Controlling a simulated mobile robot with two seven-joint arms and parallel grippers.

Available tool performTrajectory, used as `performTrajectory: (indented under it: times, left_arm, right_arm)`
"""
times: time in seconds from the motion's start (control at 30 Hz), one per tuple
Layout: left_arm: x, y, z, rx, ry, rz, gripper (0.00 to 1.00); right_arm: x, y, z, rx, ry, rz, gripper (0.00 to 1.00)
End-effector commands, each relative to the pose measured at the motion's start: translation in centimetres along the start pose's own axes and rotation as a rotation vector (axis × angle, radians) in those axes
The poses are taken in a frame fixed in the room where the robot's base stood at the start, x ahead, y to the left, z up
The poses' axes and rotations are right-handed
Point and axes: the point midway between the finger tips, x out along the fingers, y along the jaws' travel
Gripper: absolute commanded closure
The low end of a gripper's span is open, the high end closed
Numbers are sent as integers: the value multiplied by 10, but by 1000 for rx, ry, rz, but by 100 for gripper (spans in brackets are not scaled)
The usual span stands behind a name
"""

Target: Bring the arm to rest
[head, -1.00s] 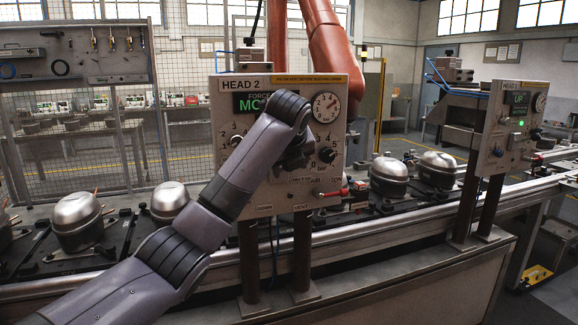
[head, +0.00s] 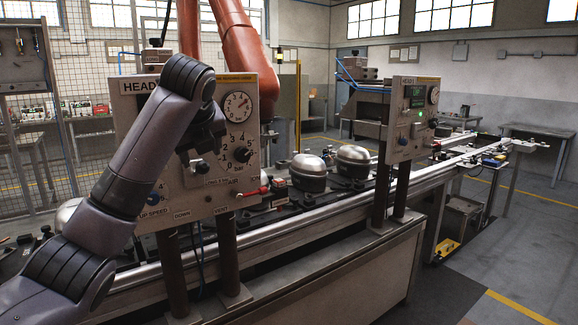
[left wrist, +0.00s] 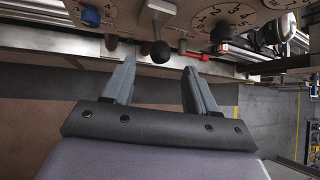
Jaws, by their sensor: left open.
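My left arm comes in from the left in the head view, raised and bent. Its gripper (head: 205,148) is in front of the grey HEAD 2 panel (head: 128,112), partly hidden by the wrist. In the left wrist view the two fingers (left wrist: 160,82) are spread apart with nothing between them. A black ball-ended lever (left wrist: 160,52) on the panel shows just beyond the fingertips, apart from them. My right gripper is not in view.
The panel carries a blue knob (left wrist: 90,17), a numbered dial (head: 240,150) and a gauge (head: 237,106). Behind it runs a conveyor with silver-and-black compressors (head: 308,172). A second panel (head: 408,120) stands to the right. The floor at the right (head: 530,240) is clear.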

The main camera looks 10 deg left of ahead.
Motion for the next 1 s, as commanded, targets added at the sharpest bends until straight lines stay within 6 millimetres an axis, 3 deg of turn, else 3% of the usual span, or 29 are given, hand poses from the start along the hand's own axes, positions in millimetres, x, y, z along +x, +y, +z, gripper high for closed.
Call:
performTrajectory:
  times: [0.13, 0.27, 0.4, 0.6, 0.8, 1.0]
  left_arm:
    - [14, -2, -12, -24, 8, -9, 42]
    - [50, -5, -47, -108, 29, -43, 42]
    - [98, -4, -101, -254, 71, -96, 42]
    - [150, 8, -183, -490, 153, -161, 42]
    - [185, 35, -266, -750, 255, -199, 42]
    - [201, 73, -344, -1032, 365, -209, 42]
  right_arm:
    - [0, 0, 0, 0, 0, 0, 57]
    - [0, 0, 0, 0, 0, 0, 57]
    - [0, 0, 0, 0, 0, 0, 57]
    - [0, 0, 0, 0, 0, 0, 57]
    - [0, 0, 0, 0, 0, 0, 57]
    - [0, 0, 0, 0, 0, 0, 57]
